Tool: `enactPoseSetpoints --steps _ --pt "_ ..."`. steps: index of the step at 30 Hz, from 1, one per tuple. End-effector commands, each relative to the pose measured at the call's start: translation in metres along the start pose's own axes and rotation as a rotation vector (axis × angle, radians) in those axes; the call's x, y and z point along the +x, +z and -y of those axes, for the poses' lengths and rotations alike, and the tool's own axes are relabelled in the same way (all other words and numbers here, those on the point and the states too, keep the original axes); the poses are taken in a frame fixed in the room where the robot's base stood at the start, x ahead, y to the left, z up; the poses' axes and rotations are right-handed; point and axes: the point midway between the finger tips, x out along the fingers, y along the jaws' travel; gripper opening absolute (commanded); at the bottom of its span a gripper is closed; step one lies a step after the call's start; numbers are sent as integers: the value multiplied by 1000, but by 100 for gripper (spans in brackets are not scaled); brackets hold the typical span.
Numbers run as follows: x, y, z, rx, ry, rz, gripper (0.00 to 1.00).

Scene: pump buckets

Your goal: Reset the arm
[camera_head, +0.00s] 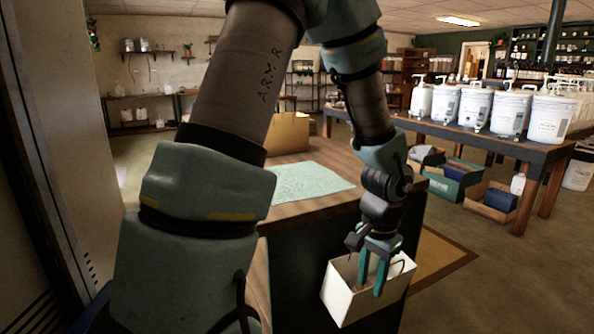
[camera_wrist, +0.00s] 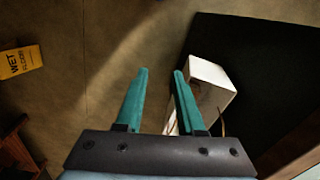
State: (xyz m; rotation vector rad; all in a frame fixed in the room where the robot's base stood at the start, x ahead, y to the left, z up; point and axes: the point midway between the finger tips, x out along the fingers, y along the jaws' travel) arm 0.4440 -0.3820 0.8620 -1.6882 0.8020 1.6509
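My gripper (camera_head: 371,287) points downward at the end of my extended arm, beside the end of a dark counter (camera_head: 308,265). Its two teal fingers are apart in the wrist view (camera_wrist: 160,74), with bare floor showing between the tips. A white open-topped box or bag (camera_head: 343,304) with a thin brown handle is behind and around the fingers in the head view. In the wrist view the white bag (camera_wrist: 212,75) lies mostly right of the right finger, which hides part of it. I cannot tell whether finger and bag touch, or what supports the bag.
A teal mat (camera_head: 308,182) and a cardboard box (camera_head: 288,134) are on the counter. A table (camera_head: 535,148) at right holds several white pump buckets (camera_head: 510,113), with crates (camera_head: 455,180) below. Open floor (camera_head: 500,270) lies at right.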

Motion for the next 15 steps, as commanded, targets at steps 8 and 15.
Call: enactPoseSetpoints --steps 8,15 --pt "-30 50 73 -281 -28 -25 38" --pt "-63 131 135 -665 -38 -82 38"
